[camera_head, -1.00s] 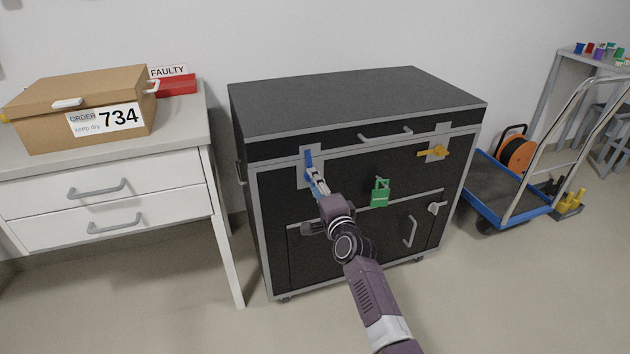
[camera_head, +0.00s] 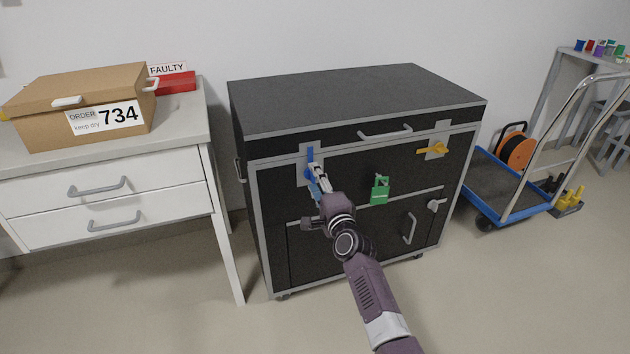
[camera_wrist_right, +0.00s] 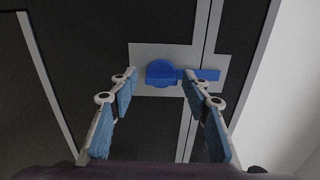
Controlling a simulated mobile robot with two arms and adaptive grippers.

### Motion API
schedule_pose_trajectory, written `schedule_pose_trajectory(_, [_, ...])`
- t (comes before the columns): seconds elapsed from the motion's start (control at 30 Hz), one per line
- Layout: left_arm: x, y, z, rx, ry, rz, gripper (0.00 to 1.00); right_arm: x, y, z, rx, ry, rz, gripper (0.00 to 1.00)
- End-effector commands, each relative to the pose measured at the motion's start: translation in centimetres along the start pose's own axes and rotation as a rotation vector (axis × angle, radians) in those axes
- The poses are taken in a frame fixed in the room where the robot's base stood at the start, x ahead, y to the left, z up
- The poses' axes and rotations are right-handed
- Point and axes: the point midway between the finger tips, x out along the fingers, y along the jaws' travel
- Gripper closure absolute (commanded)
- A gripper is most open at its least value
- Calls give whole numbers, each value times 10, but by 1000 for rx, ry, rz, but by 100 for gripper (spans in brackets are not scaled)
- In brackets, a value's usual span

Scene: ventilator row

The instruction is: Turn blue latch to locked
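The blue latch (camera_head: 310,154) is on a pale plate at the upper left of the black case's front. Its handle stands upright in the head view. In the right wrist view the latch (camera_wrist_right: 161,72) shows a round blue hub with a bar pointing right, across the case's seam. My right gripper (camera_head: 317,178) is just below and in front of the latch, pointing at it. In the wrist view its two blue-padded fingers (camera_wrist_right: 159,82) are spread apart, with the hub showing between their tips. I cannot tell whether a finger touches the latch. My left gripper is not in view.
The black case (camera_head: 350,95) also carries a yellow latch (camera_head: 433,151), a green padlock (camera_head: 379,190) and grey handles. A white drawer table (camera_head: 180,165) with a cardboard box (camera_head: 80,100) stands left. A blue-edged trolley (camera_head: 490,190) stands right. Floor in front is clear.

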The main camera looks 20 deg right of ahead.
Motion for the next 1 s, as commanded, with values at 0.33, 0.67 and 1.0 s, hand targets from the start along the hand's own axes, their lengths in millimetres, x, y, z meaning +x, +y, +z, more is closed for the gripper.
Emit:
schedule_pose_trajectory(0.33, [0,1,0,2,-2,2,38,-2,-1,1,-2,-1,-1,54])
schedule_pose_trajectory(0.67, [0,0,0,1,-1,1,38,-42,1,0,-2,1,0,54])
schedule_pose_trajectory(1.0, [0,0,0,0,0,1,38,-99,0,0,-2,1,0,54])
